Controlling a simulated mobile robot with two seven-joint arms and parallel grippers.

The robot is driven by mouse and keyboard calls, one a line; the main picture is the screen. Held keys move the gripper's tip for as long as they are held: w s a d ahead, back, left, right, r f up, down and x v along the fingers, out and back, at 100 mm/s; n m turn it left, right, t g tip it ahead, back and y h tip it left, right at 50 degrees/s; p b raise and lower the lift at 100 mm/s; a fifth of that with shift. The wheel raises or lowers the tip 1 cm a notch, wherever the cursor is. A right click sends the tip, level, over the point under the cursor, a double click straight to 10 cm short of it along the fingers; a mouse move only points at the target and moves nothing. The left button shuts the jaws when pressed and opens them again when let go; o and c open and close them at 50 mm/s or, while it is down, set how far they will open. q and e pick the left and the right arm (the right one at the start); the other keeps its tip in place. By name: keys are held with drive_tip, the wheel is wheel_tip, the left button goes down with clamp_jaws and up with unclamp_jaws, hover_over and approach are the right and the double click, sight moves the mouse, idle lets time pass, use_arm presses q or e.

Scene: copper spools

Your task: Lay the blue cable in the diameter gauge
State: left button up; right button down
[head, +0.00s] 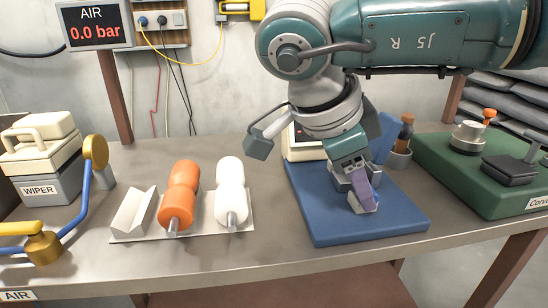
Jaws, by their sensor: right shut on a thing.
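My right gripper (357,190) comes down from the upper right, low over a flat blue base plate (325,226). It is shut on a blue-violet piece (361,186), which I take as the blue cable; the fingers cover much of it. Whether it touches what is under it cannot be told. A cream box with a dark display (300,148) stands at the back of the plate, partly behind my gripper; plate and box look like the diameter gauge. My left gripper is not in view.
Orange (180,195) and white (229,190) spool-shaped pieces lie on a pale rack (124,236) beside an empty-looking cradle. A green base (440,165) stands right. A wiper box (48,190) and a brass valve (43,249) are left. The front table strip is clear.

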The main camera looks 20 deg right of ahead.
drive_tip(key=shift+f, duration=0.15)
drive_tip(key=shift+c, duration=1.5)
unclamp_jaws()
drive_tip(key=v, duration=1)
drive_tip(key=shift+p, duration=0.4)
